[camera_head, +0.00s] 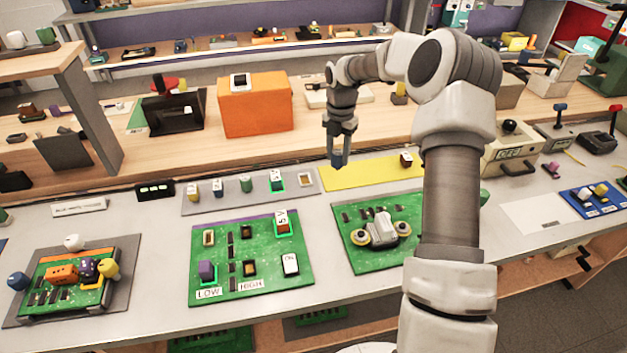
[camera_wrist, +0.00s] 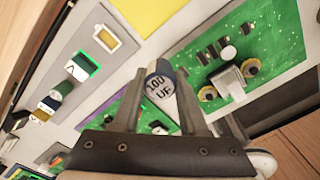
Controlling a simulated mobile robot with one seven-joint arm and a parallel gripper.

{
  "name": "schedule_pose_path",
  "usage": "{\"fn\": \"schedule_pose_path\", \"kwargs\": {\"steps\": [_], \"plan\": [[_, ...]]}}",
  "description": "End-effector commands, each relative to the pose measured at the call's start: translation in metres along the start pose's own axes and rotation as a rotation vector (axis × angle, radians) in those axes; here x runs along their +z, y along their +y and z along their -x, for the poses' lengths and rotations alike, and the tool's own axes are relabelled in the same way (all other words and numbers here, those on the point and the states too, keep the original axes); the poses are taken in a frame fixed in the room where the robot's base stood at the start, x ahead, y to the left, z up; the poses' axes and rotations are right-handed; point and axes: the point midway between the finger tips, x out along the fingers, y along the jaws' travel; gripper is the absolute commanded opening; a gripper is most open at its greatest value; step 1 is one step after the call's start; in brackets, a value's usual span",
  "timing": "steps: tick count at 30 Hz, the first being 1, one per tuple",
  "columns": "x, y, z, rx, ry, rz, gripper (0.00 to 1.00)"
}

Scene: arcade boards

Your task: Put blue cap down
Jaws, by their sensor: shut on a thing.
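The blue cap (camera_wrist: 158,83), a short cylinder whose pale end reads "100 UF", sits between the two fingers of my gripper (camera_wrist: 160,97) in the wrist view. My gripper is shut on it. In the head view my gripper (camera_head: 339,163) hangs fingers-down above the bench, at the yellow mat's left part.
A grey strip (camera_head: 213,205) with several upright parts lies left of the gripper. The yellow mat (camera_head: 362,176) carries a dark-based part (camera_head: 406,159). Another green board (camera_head: 350,225) with a grey two-knobbed part lies in front. An orange box (camera_head: 255,108) stands behind.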

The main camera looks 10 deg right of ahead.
Motion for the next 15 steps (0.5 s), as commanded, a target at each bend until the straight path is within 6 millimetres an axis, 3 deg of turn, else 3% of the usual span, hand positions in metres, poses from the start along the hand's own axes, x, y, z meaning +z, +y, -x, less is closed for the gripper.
{"fn": "schedule_pose_path", "kwargs": {"steps": [5, 15], "plan": [[0.002, 0.006, -0.003, 0.000, 0.003, 0.002, 0.00], [0.003, 0.072, -0.042, 0.001, 0.003, 0.002, 0.00]]}}
